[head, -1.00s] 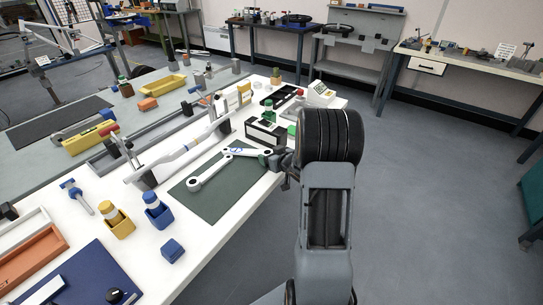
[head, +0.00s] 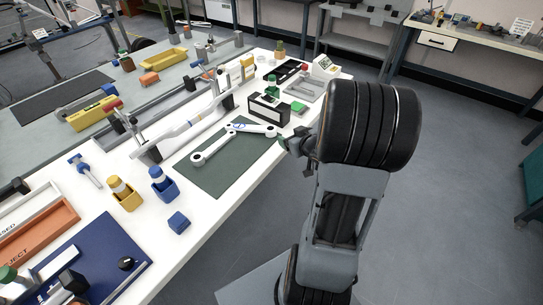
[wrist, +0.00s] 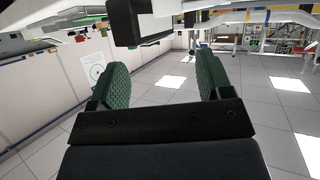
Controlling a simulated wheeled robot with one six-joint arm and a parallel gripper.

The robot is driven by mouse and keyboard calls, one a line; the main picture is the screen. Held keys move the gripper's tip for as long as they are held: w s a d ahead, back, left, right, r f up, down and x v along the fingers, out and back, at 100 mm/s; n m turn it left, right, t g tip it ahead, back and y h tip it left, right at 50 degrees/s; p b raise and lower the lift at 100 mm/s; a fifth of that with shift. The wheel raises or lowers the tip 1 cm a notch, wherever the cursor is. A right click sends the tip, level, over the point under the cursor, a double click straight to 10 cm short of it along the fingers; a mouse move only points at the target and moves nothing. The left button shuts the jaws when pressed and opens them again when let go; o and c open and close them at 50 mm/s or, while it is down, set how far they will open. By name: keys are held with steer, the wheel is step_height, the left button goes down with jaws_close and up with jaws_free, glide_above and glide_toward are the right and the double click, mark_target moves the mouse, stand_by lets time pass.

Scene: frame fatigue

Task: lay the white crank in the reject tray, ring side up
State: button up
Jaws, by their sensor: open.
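The white crank (head: 214,146) lies on the dark green mat (head: 226,178) on the white bench. One ring end points to the front left, the other to the right. I cannot tell which side of the rings faces up. My gripper (head: 290,145) is just off the mat's right side, near the crank's right end but apart from it. In the wrist view, my gripper's green pads (wrist: 164,75) are spread with nothing between them. The orange reject tray (head: 72,209) is at the left, marked REJECT, partly cut off by the picture edge.
A white tray (head: 38,194) lies behind the reject tray. A blue board (head: 110,252), a blue block (head: 178,222), and yellow (head: 125,196) and blue (head: 163,187) holders stand left of the mat. A long white frame part (head: 185,132) on stands runs behind it. Open floor is at right.

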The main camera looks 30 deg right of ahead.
steer(key=s+a+r+g, duration=0.2)
steer(key=s+a+g, duration=0.3)
steer(key=a, duration=0.5)
steer(key=s+a+r+g, duration=0.3)
steer(key=s+a+g, duration=0.2)
steer(key=s+a, duration=0.4)
steer(key=shift+a+r+m, duration=0.3)
steer(key=shift+a, duration=0.4)
step_height(320, 180, up, 8)
steer(key=p, duration=0.6)
steer(key=shift+p, duration=0.3)
steer(key=shift+f, duration=0.1)
